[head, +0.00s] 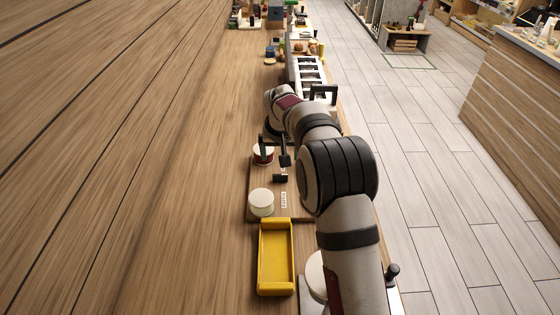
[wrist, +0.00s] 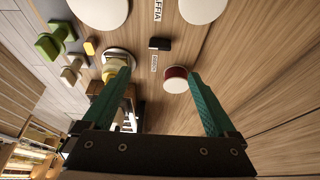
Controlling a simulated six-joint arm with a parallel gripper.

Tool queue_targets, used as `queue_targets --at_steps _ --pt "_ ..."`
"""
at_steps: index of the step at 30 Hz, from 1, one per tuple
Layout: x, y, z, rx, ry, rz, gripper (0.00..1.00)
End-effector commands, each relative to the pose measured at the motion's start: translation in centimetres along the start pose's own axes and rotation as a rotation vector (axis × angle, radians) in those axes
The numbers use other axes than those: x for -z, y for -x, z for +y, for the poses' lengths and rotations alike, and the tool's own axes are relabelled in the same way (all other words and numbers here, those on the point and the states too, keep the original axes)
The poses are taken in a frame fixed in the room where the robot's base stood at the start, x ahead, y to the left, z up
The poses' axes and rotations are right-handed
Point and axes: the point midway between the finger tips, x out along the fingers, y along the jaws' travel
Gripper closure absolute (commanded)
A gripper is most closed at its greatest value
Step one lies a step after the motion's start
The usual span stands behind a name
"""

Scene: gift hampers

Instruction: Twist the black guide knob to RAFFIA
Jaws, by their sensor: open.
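The black guide knob (wrist: 160,44) shows in the wrist view as a small dark block on the wooden board, between the RAFFIA label (wrist: 157,10) and a smaller label too small to read. In the head view the knob (head: 280,178) lies just in front of my gripper (head: 274,151), and the RAFFIA label (head: 284,200) is nearer the camera. My gripper (wrist: 158,73) is open and empty, its two green fingers spread above the board. The knob is apart from both fingers. I cannot tell which way its pointer faces.
A red-sided spool (wrist: 176,79) lies between and below the fingers, close to one fingertip. A white spool (head: 261,202) sits beside the RAFFIA label. A yellow tray (head: 276,289) stands nearer the camera. Green and yellow knobs (wrist: 48,47) show at left in the wrist view.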

Motion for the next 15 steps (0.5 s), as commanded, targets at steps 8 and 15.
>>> queue_targets --at_steps 8,15 --pt "-0.2 -8.3 0.1 0.0 -0.002 -0.005 0.07" --pt "-0.2 -13.0 0.1 0.0 -0.003 -0.003 0.07"
